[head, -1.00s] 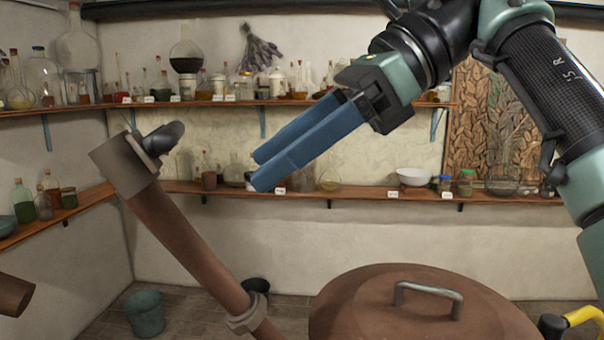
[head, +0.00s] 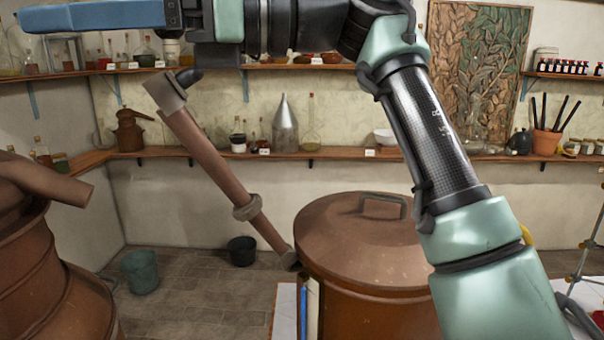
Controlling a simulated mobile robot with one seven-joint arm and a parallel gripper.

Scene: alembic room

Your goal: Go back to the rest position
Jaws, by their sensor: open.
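My gripper (head: 60,18) is at the top left of the head view, with its blue fingers pointing left. It is open, though the fingers overlap from this side and the gap hardly shows. I see nothing between them. My arm runs from the lower right up to the top and then left to the gripper. The gripper is high, in front of the upper shelf, and appears to touch nothing.
A large copper vessel (head: 350,245) with a handled lid stands in the middle, partly behind my arm. A slanted copper pipe (head: 215,165) rises left of it. Another copper vessel (head: 45,280) fills the lower left. Two buckets (head: 140,272) stand on the floor. Wall shelves (head: 330,152) hold glassware.

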